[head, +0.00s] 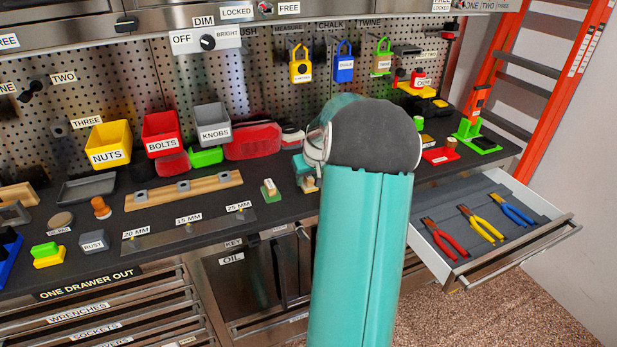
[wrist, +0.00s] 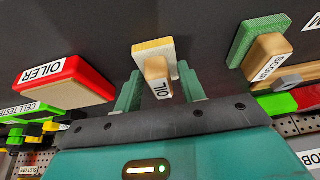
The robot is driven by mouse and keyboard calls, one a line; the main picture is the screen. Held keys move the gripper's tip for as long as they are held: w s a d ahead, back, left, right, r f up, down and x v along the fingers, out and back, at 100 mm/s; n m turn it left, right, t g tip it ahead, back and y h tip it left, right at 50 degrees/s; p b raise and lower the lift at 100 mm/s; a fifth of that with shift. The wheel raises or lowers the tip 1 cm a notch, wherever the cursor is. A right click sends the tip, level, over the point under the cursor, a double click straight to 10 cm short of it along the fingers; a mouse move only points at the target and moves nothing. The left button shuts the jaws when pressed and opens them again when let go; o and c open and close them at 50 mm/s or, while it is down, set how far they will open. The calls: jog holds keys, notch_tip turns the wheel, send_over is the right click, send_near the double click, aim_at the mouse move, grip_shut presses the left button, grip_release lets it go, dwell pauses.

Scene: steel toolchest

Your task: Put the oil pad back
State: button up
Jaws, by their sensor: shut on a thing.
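The oil pad (wrist: 155,47) has a pale yellow-and-white base and a wooden grip labelled OIL. In the wrist view it sits between the two teal fingers of my gripper (wrist: 158,88), which is shut on the wooden grip. In the head view my arm covers most of the gripper; a little teal shows at its left, with the oil pad (head: 310,185) just below, over the dark bench top. I cannot tell whether the pad touches the bench. The red OILER tray (wrist: 62,84) lies to the left in the wrist view.
A green pad with a wooden grip (wrist: 262,52) stands on the bench beside the oil pad; it also shows in the head view (head: 270,190). Red, yellow and grey bins stand further left. An open drawer (head: 535,239) with pliers juts out at right.

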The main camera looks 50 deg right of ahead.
jog(key=o, duration=0.9)
jog(key=shift+f, duration=0.1)
jog(key=shift+s+r, duration=0.1)
jog(key=shift+r, duration=0.4)
jog(key=v, duration=1.1)
jog(key=w+a+r+n, duration=0.1)
jog(key=a+r+n, duration=0.15)
jog(key=a, duration=1.05)
jog(key=w+a+r+n, duration=0.1)
jog(key=w+a+r, duration=0.15)
jog(key=a, duration=1.15)
jog(key=s+a+n, duration=0.1)
jog(key=s+a, duration=0.3)
jog(key=a, duration=0.2)
jog(key=s+a+f+t+y, duration=0.1)
jog(key=s+a, duration=0.3)
jog(key=a, duration=0.2)
jog(key=s+a+f+n+y, duration=0.1)
jog(key=s+a, duration=0.4)
jog(key=a, duration=0.2)
jog(key=shift+a+n, duration=0.15)
jog(key=shift+n, duration=0.2)
